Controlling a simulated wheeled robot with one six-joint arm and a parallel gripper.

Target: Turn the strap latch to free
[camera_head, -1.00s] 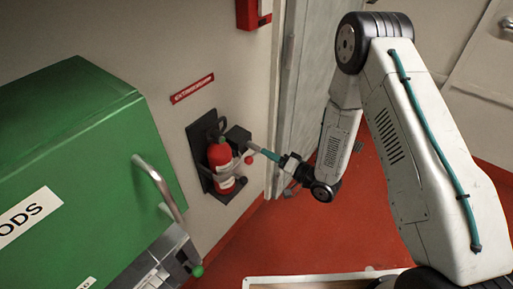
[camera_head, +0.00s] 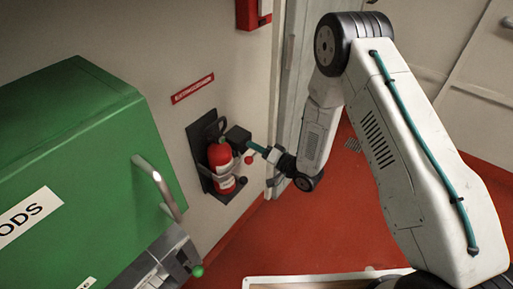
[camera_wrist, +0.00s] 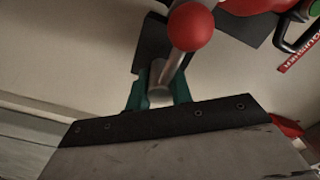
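The strap latch is a black block (camera_head: 238,138) beside the red extinguisher (camera_head: 219,157), with a short metal lever (camera_wrist: 176,62) ending in a red ball knob (camera_wrist: 191,27). In the head view the knob (camera_head: 248,160) hangs low at the block's right side. My gripper (camera_head: 251,146) is right at the latch. In the wrist view its teal fingers (camera_wrist: 158,94) stand apart, one on each side of the lever's metal hub. Whether they touch it I cannot tell. The strap is not clearly visible.
The extinguisher sits in a dark wall bracket (camera_head: 204,176) under a red label (camera_head: 192,89). A green cabinet (camera_head: 75,130) with a metal handle (camera_head: 158,186) stands at the left. A door frame (camera_head: 278,150) is close right of the latch. The red floor (camera_head: 300,240) is open.

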